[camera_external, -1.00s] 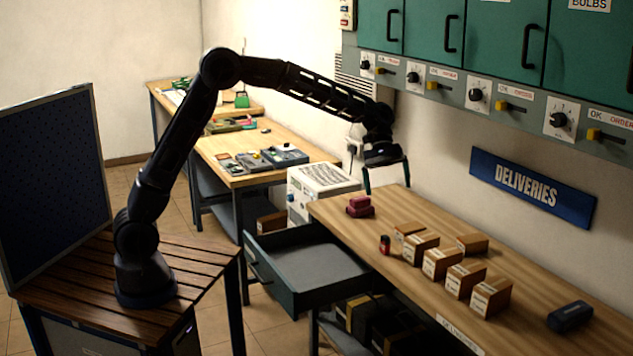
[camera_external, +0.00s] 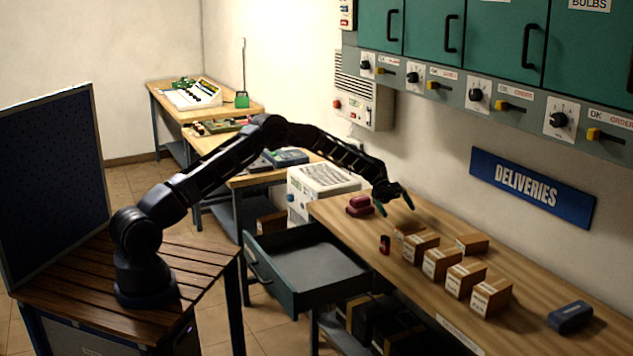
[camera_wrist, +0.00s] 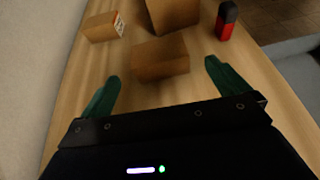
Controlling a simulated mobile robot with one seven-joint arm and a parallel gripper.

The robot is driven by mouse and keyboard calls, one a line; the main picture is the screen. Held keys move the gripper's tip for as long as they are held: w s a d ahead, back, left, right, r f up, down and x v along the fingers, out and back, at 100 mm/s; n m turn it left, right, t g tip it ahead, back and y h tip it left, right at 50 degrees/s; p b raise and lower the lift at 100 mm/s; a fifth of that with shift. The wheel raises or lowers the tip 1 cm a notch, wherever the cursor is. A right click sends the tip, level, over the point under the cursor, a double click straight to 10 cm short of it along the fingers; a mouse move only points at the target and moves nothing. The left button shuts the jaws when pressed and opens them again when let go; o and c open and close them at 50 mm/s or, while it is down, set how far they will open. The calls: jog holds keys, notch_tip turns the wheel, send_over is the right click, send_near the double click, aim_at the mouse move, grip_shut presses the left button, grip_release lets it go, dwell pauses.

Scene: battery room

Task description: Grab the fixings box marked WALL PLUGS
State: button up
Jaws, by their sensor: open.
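Several small brown cardboard boxes stand on the wooden deliveries bench. Four with white labels form a row: one box (camera_external: 421,248), a second (camera_external: 441,263), a third (camera_external: 465,280) and a fourth (camera_external: 491,296). Another box (camera_external: 473,243) sits behind the row, and one more (camera_external: 408,230) lies at its left end. The labels are too small to read, so I cannot tell which is WALL PLUGS. My gripper (camera_external: 396,206) is open and empty above the bench's left part. In the wrist view a brown box (camera_wrist: 160,58) lies ahead of my open fingers (camera_wrist: 160,90), apart from them.
A red and black item (camera_external: 385,245) stands left of the row. Dark red blocks (camera_external: 360,206) lie at the bench's left end and a dark blue case (camera_external: 570,316) at the right. An open drawer (camera_external: 310,270) juts out in front. The wall sign (camera_external: 532,188) reads DELIVERIES.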

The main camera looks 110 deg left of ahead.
aim_at(410, 226)
jog(key=shift+s+a+f+n, duration=0.3)
jog(key=shift+s+a+f, duration=0.05)
jog(key=shift+a+f, duration=0.4)
jog(key=shift+w+f, duration=0.1)
jog(key=x, duration=0.5)
jog(key=shift+d, duration=0.1)
jog(key=shift+r+x, duration=0.25)
jog(key=shift+x, duration=1.1)
jog(key=shift+r+x, duration=0.2)
jog(key=shift+x, duration=1.1)
jog(key=shift+w+d, duration=0.1)
jog(key=shift+d, duration=0.1)
jog(key=c, duration=0.8)
jog(key=shift+r, duration=0.1)
